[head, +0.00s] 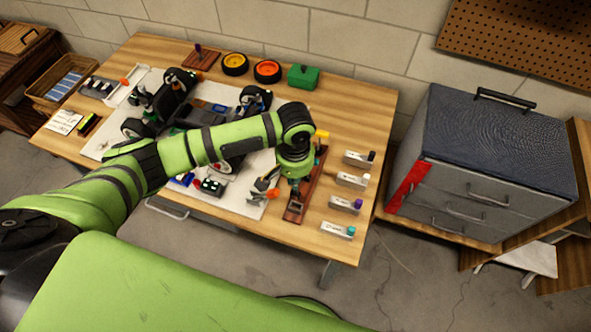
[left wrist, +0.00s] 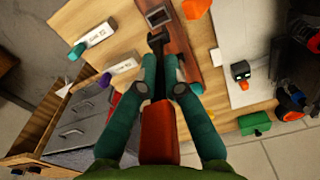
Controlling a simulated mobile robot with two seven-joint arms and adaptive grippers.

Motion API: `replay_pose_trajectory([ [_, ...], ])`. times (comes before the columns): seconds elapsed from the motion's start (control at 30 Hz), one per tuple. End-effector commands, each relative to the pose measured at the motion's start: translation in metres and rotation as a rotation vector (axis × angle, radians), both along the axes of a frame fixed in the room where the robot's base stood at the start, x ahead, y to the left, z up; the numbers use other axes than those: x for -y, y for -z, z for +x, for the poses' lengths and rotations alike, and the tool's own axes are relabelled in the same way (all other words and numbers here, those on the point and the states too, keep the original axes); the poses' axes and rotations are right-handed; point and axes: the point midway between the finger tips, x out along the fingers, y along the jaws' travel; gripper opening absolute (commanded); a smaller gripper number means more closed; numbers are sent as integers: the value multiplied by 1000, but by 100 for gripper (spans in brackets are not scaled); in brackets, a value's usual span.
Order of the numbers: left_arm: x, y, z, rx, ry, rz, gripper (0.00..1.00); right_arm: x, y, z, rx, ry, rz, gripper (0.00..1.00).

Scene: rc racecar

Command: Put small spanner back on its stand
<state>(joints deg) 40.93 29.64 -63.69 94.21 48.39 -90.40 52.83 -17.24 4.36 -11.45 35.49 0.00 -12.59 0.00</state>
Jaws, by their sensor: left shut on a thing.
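My left gripper (head: 294,185) reaches over the right part of the table and points down at the reddish-brown wooden stand (head: 293,212). In the left wrist view its teal fingers (left wrist: 158,78) are shut on a dark, narrow tool, which looks like the small spanner (left wrist: 157,42). The spanner's dark end points toward the stand, which also shows in the left wrist view (left wrist: 180,38). I cannot tell whether the spanner touches the stand. In the head view the gripper and arm hide most of the spanner and part of the stand. My right gripper is not in view.
Several white labelled holders (head: 345,203) with coloured knobs line the table's right edge. A partly built car (head: 190,112) lies left of the stand. A green box (head: 302,77) and an orange wheel (head: 268,71) are at the back. A grey drawer cabinet (head: 470,190) stands right.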

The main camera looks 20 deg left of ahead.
Motion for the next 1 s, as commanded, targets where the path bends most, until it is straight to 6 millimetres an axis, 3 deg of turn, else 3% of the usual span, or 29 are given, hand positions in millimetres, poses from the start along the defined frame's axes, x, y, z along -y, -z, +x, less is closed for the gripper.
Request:
replay_pose_trajectory([
  [0.17,0,0,2,-1,2,7,0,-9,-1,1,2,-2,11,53],
  [0.57,0,-3,1,-2,3,6,0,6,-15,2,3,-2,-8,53],
  [1.0,0,42,1,-1,3,7,0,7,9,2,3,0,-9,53],
])
